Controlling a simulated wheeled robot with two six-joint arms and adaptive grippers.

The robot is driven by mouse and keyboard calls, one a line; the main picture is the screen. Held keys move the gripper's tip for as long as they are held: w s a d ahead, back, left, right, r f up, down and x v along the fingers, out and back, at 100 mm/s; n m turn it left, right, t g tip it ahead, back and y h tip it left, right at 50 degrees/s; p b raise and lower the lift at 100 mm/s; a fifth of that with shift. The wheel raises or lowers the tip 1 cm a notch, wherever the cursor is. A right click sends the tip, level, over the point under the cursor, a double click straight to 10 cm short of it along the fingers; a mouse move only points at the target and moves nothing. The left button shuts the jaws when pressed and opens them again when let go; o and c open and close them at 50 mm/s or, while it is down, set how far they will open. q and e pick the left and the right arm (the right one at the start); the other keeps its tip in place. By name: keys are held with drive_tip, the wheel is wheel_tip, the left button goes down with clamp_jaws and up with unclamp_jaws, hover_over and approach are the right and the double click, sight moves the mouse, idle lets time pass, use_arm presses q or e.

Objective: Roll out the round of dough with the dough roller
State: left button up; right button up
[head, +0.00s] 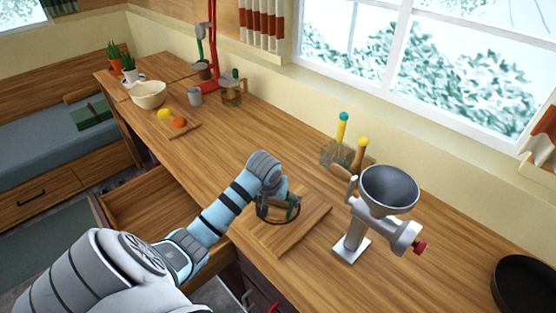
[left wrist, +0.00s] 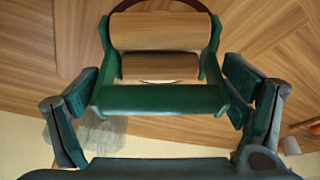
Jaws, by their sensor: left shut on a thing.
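My left gripper (head: 279,201) is low over the square wooden board (head: 272,241) on the counter. In the left wrist view its fingers are shut on the dough roller (left wrist: 160,100), which has a green frame and wooden cylinders. The green bar lies across between the fingers. I cannot make out the round of dough; the roller and gripper cover the middle of the board. A dark curved rim (left wrist: 165,4) shows behind the roller in the left wrist view; I cannot tell what it belongs to. My right gripper is not in view.
A metal grinder (head: 388,190) stands right of the board, with a utensil holder (head: 338,154) behind. A black pan (head: 524,285) is at the far right. Fruit on a small board (head: 184,131), a bowl (head: 148,95) and mugs are further left. A drawer (head: 150,200) stands open below the counter.

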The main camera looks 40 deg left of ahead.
use_arm(q)
drive_tip(key=shift+w+a+b, duration=0.4)
drive_tip(key=shift+w, duration=0.5)
drive_tip(key=shift+w+a+b, duration=0.35)
drive_tip(key=shift+w+a, duration=0.05)
drive_tip(key=shift+w, duration=0.45)
drive_tip(key=shift+w+a+b, duration=0.4)
drive_tip(key=shift+w, duration=0.5)
